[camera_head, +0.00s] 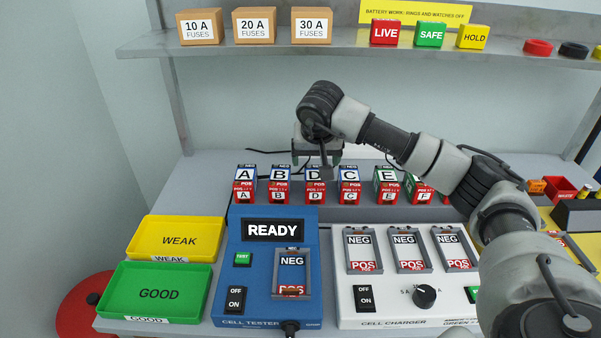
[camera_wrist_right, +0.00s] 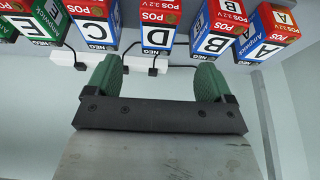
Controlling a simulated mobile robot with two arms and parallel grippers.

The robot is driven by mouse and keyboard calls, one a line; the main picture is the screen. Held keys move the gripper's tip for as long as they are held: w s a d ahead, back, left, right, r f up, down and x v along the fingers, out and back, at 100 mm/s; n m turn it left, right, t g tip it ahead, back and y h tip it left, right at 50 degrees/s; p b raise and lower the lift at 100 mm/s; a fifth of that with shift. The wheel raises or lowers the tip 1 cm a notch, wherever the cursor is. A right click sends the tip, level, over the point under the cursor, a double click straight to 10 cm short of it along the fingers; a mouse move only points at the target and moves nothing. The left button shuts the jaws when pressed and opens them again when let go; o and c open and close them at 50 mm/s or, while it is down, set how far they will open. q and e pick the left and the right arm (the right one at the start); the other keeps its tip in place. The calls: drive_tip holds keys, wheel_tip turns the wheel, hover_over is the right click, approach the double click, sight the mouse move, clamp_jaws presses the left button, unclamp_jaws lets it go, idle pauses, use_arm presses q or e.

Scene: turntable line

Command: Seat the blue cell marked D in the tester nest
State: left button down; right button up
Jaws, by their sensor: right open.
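The blue cell marked D (camera_head: 315,190) stands upright in the row of cells on the back ledge, between B and C. In the right wrist view the D cell (camera_wrist_right: 158,36) has a red POS band and white letter face, ahead of the fingertips. My right gripper (camera_head: 320,172) hangs over the back of the row, just by D. In the wrist view the right gripper (camera_wrist_right: 156,80) is open, its green fingers apart with nothing between them. The tester nest (camera_head: 291,272) is empty, with NEG at its far end and POS at its near end. My left gripper is out of view.
Cells B (camera_head: 279,188) and C (camera_head: 348,188) stand close on either side of D. The blue cell tester (camera_head: 250,300) reads READY. A white charger (camera_head: 390,310) with empty bays stands to its right. Yellow WEAK (camera_head: 135,252) and green GOOD (camera_head: 115,312) trays are left.

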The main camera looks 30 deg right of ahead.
sight(315, 175)
drive_tip(key=shift+d+f, duration=0.2)
drive_tip(key=shift+f, duration=0.05)
drive_tip(key=f, duration=0.3)
drive_tip(key=shift+w+d, duration=0.1)
drive_tip(key=shift+d, duration=0.25)
drive_tip(key=shift+w+f, duration=0.2)
drive_tip(key=shift+f, duration=0.1)
drive_tip(key=shift+w+f, duration=0.25)
drive_tip(key=shift+f, duration=0.05)
drive_tip(key=p+x, duration=0.1)
drive_tip(key=x, duration=0.3)
drive_tip(key=shift+w+f, duration=0.15)
drive_tip(key=shift+w, duration=0.05)
drive_tip(key=shift+w+d+f, duration=0.1)
drive_tip(key=shift+d+f, duration=0.05)
drive_tip(key=shift+f, duration=0.05)
drive_tip(key=shift+c, duration=1.7)
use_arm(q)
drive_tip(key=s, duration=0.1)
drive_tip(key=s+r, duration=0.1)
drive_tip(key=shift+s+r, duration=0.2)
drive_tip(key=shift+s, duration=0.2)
use_arm(e)
drive_tip(key=shift+r, duration=0.1)
drive_tip(key=c, duration=1)
